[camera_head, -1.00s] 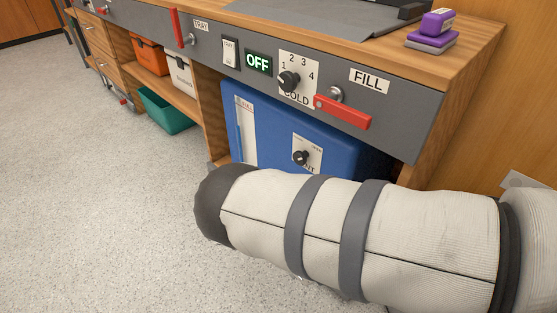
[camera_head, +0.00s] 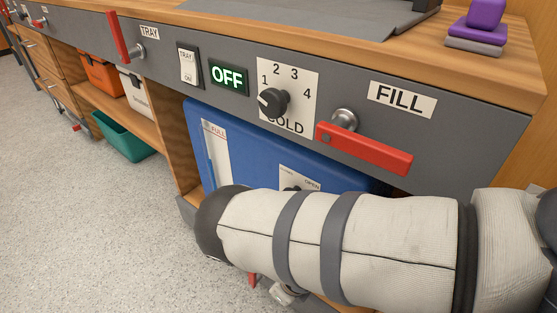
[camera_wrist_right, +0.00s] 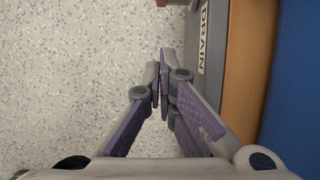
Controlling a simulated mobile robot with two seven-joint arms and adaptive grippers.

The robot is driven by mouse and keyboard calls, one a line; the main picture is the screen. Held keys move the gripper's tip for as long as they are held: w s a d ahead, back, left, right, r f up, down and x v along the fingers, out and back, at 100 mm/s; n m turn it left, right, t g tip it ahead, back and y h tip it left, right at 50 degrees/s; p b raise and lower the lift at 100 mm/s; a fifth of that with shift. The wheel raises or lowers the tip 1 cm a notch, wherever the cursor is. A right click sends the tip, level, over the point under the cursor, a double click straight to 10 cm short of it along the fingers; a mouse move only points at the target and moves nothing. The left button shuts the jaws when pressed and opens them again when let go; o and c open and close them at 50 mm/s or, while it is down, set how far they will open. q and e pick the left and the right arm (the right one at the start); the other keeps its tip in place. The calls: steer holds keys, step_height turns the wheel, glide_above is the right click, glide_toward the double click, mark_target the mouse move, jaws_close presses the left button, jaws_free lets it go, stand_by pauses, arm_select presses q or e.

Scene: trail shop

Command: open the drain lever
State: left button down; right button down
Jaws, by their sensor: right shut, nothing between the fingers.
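A DRAIN label (camera_wrist_right: 205,38) is on a grey panel right of my right gripper (camera_wrist_right: 160,78) in the right wrist view. The gripper's fingers are shut with nothing between them, above the speckled floor. A small red piece (camera_wrist_right: 176,2) shows at that view's top edge, beyond the fingertips; it may be part of the drain lever. In the head view, a red tip (camera_head: 252,280) and a metal fitting (camera_head: 286,293) show just below my right forearm, which hides most of that area and the gripper. Their identity is unclear. My left gripper is not in view.
The upper panel carries a red FILL lever (camera_head: 365,150), a COLD dial (camera_head: 272,102), an OFF display (camera_head: 229,77) and a red lever by TRAY (camera_head: 117,38). A blue tank (camera_head: 240,150) sits below. Bins stand on the left. The floor (camera_head: 90,230) is open.

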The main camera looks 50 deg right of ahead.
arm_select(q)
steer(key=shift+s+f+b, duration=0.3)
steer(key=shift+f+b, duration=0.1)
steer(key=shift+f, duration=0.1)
arm_select(e)
steer(key=w, duration=0.4)
steer(key=shift+w+a, duration=0.1)
steer(key=shift+a, duration=0.05)
